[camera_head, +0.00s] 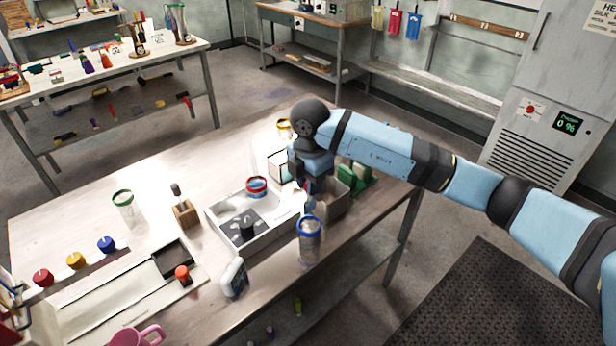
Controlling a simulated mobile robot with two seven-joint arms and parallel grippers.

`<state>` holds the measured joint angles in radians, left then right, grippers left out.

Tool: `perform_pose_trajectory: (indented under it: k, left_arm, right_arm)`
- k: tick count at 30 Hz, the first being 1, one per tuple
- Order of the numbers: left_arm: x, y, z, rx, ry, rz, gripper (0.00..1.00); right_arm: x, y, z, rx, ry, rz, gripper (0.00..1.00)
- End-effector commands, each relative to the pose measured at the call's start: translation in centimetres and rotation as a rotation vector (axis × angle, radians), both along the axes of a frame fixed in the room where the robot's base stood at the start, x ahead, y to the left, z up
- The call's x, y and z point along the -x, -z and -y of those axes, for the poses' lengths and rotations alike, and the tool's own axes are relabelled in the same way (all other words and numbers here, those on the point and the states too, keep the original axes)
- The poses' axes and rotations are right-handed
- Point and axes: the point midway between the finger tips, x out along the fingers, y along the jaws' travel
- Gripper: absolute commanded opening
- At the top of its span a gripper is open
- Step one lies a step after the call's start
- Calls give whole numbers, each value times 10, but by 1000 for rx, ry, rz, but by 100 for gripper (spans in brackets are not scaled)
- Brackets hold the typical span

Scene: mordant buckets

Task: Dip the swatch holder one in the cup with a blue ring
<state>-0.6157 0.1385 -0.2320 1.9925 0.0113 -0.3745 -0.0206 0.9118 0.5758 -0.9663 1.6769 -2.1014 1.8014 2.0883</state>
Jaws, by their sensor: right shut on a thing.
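The cup with a blue ring (310,246) is a clear cup standing upright near the front right edge of the table. My right gripper (307,200) points down just behind this cup, beside the grey bin. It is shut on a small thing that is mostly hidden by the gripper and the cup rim. I cannot make out whether this is swatch holder one. My left gripper is not in view.
A grey bin (335,207) stands beside my right gripper. A green-ringed cup (126,208), a wooden block (186,214) and a white bottle (234,277) stand further left. The table's back left is clear.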

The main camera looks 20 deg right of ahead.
Motion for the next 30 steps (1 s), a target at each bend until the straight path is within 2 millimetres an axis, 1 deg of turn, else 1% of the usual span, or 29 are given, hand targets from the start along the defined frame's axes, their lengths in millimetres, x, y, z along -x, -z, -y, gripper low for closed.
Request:
perform_pose_trajectory:
  k: [9,14,20,30]
  left_arm:
    - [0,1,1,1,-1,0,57]
    - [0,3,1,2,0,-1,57]
    - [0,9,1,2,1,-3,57]
    - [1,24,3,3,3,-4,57]
  right_arm:
    - [0,0,0,0,0,0,0]
    - [0,3,0,0,1,0,0]
    - [0,13,0,0,1,0,0]
    - [0,37,0,0,1,-1,0]
